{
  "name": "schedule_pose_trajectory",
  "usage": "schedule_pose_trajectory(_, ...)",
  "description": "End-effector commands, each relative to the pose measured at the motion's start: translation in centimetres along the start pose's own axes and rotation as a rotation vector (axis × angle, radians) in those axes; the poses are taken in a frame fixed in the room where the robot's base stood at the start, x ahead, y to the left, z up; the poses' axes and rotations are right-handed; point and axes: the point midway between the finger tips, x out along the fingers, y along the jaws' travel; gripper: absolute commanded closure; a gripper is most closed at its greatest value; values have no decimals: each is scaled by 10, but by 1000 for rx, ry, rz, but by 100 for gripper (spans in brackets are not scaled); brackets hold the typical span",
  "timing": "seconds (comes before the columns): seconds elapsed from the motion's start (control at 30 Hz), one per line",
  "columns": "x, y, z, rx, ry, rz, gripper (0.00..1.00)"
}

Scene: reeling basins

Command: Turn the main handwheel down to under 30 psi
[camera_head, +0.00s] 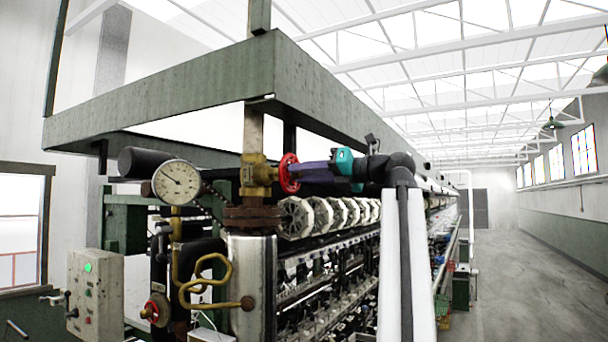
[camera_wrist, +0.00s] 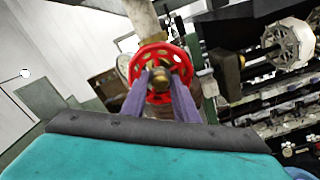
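The red main handwheel (camera_head: 288,174) sits on a brass valve (camera_head: 256,172) on the vertical pipe, left of centre. My gripper (camera_head: 303,172) reaches it from the right, with purple fingers and a teal body. In the wrist view the handwheel (camera_wrist: 160,52) faces me, and the fingertips of my gripper (camera_wrist: 161,80) are apart, one on each side of its brass hub. I cannot tell whether they touch the hub or spokes. A round white pressure gauge (camera_head: 176,182) is left of the valve; its dark needle shows but the numbers are too small to read.
A smaller red handwheel (camera_head: 152,311) is low on the left, near a control box (camera_head: 97,292) with a green light. Curved brass pipe (camera_head: 207,283) stands below the gauge. A row of pale reels (camera_head: 322,216) lies below my gripper. The aisle floor (camera_head: 530,270) at right is clear.

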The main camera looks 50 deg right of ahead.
Motion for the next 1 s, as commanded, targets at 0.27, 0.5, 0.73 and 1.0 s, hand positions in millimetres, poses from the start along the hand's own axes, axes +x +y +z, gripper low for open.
schedule_pose_trajectory(0.27,0,0,0,-1,-1,0,66)
schedule_pose_trajectory(0.5,0,0,0,-1,-1,0,66)
schedule_pose_trajectory(0.73,-12,0,1,-1,-2,-1,66)
schedule_pose_trajectory(1.0,-39,0,1,-1,-2,-2,66)
